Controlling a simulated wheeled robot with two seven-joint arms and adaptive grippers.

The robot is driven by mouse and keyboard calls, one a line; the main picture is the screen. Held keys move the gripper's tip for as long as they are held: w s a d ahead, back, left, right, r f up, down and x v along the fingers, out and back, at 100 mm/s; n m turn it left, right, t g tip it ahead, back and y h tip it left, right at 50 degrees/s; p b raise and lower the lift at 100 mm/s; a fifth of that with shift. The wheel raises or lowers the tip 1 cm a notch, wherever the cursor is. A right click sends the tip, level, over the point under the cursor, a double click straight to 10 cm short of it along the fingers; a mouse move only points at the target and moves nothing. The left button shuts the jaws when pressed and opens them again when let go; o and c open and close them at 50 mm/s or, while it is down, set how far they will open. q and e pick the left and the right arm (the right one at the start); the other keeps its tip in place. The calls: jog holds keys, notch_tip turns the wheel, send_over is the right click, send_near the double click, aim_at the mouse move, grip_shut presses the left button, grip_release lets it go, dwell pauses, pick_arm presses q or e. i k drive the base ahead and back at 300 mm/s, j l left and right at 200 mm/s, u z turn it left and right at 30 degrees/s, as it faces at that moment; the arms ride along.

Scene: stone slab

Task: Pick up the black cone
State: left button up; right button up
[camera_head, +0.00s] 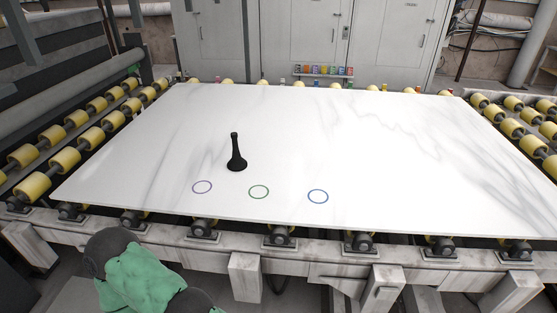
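The black cone (237,155) stands upright on the white marbled stone slab (400,150). It has a wide round base and a narrow neck. It sits left of the slab's middle, behind the drawn rings and touching none of them. Neither of my grippers shows in the head view.
A purple ring (202,187), a green ring (259,191) and a blue ring (318,196) mark the slab near its front edge. Yellow rollers (64,159) flank the slab. Grey cabinets (305,40) stand behind. The rest of the slab is clear.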

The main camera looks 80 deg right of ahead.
aim_at(237, 164)
jog(key=k+z, duration=0.1)
jog(key=z, duration=1.9)
jog(key=i+z, duration=0.15)
jog(key=z, duration=0.15)
jog(key=i+j+u, duration=0.15)
jog(key=i, duration=0.35)
